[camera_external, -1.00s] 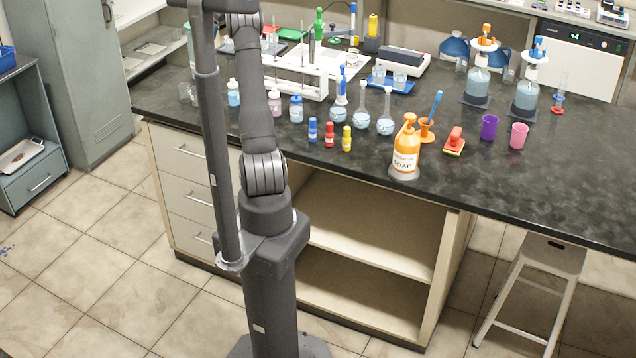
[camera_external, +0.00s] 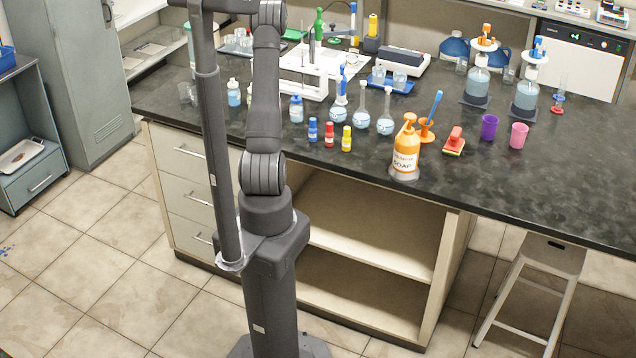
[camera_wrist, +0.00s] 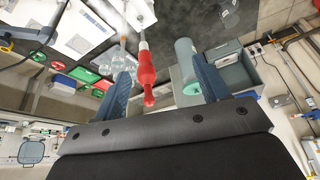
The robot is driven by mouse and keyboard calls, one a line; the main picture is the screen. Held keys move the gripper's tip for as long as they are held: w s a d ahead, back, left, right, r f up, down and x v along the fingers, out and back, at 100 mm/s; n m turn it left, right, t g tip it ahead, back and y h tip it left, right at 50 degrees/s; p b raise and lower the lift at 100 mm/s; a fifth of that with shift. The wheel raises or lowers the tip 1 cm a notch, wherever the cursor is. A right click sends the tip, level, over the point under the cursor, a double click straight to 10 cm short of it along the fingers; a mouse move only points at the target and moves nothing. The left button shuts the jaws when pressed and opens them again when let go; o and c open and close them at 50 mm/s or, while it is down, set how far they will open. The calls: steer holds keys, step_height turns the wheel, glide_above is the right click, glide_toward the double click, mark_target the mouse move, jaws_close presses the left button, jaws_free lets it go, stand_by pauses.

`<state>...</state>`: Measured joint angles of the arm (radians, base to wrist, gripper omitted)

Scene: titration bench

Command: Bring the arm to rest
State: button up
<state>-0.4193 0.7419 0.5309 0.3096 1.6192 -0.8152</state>
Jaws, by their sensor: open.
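My gripper (camera_wrist: 160,72) shows in the wrist view as two blue fingers spread apart, with a wide gap between them. A red bulb-like piece (camera_wrist: 146,75) on a pale tube appears in the gap in the picture; neither finger visibly touches it, and I cannot tell its depth. In the external view my arm (camera_external: 264,110) rises almost upright in front of the bench, and its upper end runs to the top of the picture. The gripper cannot be made out there.
The dark bench (camera_external: 570,180) carries a white rack (camera_external: 312,88), several flasks, small bottles, a soap bottle (camera_external: 405,150), a purple cup (camera_external: 489,126) and a pink cup (camera_external: 519,136). A stool (camera_external: 550,258) stands at the right.

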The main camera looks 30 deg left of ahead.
steer(key=w+d+r+m+t, duration=0.1)
steer(key=w+d+r+m, duration=0.15)
steer(key=d, duration=0.55)
steer(key=w+d+r+m, duration=0.2)
steer(key=w+d+r, duration=0.15)
steer(key=d, duration=0.45)
steer(key=w+d+f+m+t+h, duration=0.1)
steer(key=w+d+f+m, duration=0.1)
steer(key=d, duration=0.8)
steer(key=w+d+f+m+h, duration=0.1)
steer(key=d+f, duration=0.4)
steer(key=d, duration=0.6)
steer(key=shift+w+m+t, duration=0.4)
steer(key=shift+w+m, duration=0.35)
steer(key=shift+w, duration=0.5)
steer(key=shift+f, duration=0.1)
